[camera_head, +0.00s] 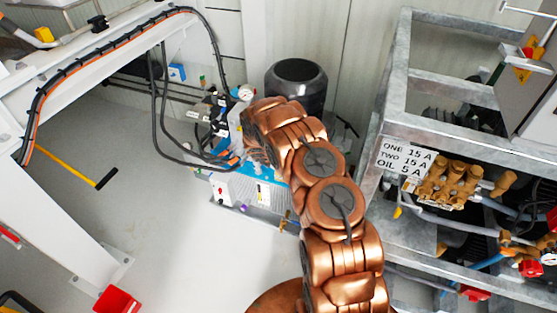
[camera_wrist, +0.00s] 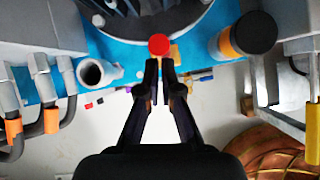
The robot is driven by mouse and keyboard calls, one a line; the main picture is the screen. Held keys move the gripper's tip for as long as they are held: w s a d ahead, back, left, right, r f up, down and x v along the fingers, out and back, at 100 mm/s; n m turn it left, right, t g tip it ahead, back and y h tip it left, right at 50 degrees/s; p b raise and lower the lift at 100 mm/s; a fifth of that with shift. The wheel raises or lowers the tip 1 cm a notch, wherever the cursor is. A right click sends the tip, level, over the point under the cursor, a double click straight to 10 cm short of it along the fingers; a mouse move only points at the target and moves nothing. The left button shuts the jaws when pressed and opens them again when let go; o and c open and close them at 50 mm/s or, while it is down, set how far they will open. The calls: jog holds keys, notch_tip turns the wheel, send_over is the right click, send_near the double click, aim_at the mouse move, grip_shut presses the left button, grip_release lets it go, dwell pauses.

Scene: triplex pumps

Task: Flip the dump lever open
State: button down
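In the wrist view a round red knob (camera_wrist: 159,44) shows just beyond my fingertips, in front of a blue surface. It may be the end of the dump lever; no lever stem is clearly visible. My gripper (camera_wrist: 159,72) points at the knob, its two dark fingers close together with a narrow gap at the tips. Whether they touch or hold anything in that gap is unclear. In the head view my copper arm reaches to the blue-topped hydraulic unit (camera_head: 263,168), and the arm hides my gripper and the knob.
In the wrist view a black and orange cylinder (camera_wrist: 243,38) stands right of the fingers, a grey pipe end (camera_wrist: 97,73) left. Orange-banded hoses (camera_wrist: 52,120) lie far left, a yellow handle (camera_wrist: 312,130) far right. A metal frame (camera_head: 440,140) stands right in the head view; floor (camera_head: 180,230) is clear left.

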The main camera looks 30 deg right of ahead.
jog(key=shift+w+d+r, duration=0.2)
jog(key=shift+d+r, duration=0.2)
jog(key=shift+d, duration=0.2)
jog(key=a+b+v, duration=0.1)
jog(key=b+v, duration=0.1)
jog(key=v, duration=0.9)
jog(key=shift+a, duration=0.35)
